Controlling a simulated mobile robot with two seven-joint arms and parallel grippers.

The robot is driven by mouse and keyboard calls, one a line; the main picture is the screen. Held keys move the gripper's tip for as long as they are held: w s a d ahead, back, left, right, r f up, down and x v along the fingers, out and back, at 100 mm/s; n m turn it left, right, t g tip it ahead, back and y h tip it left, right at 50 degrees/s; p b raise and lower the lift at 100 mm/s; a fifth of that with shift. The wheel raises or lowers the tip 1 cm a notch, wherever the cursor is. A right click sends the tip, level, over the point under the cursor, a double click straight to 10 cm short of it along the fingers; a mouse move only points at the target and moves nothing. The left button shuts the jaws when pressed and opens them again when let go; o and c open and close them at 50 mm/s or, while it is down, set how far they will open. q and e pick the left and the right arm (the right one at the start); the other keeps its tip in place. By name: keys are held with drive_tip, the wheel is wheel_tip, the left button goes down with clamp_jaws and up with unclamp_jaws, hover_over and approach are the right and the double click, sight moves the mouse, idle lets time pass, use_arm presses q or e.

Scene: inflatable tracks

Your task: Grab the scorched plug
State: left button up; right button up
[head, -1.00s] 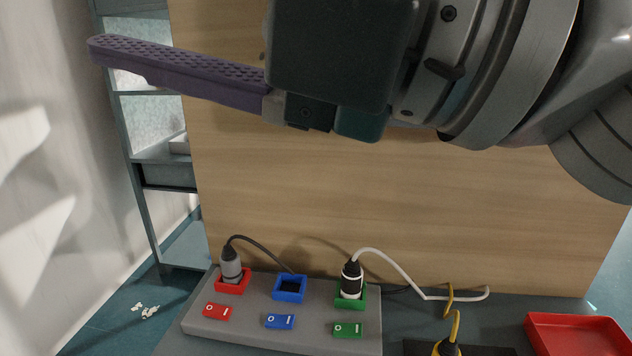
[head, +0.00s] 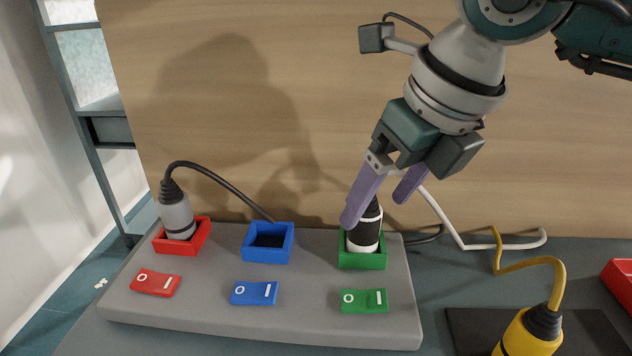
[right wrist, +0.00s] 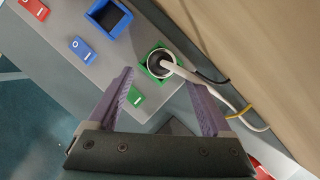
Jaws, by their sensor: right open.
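A black plug with white bands and a white cable (head: 365,232) stands upright in the green socket (head: 362,262). Its dark body may be the scorching; I cannot tell for sure. My right gripper (head: 376,208) is open and points down at this plug, with one purple finger in front of its left side and the other up to its right. In the right wrist view the plug (right wrist: 161,64) shows from above, just beyond the gap between the open fingers (right wrist: 160,88). A grey plug (head: 177,213) stands in the red socket (head: 187,243). My left gripper is not in view.
The grey power strip (head: 215,310) has an empty blue socket (head: 268,254) and red, blue and green switches. A yellow plug (head: 530,332) is on a dark mat (head: 590,328) at right, near a red tray (head: 620,280). A wooden panel (head: 250,110) rises behind.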

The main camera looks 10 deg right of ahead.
sight(366, 220)
drive_tip(key=shift+x, duration=2.7)
drive_tip(key=shift+w+r, duration=0.1)
drive_tip(key=shift+w, duration=0.1)
clamp_jaws()
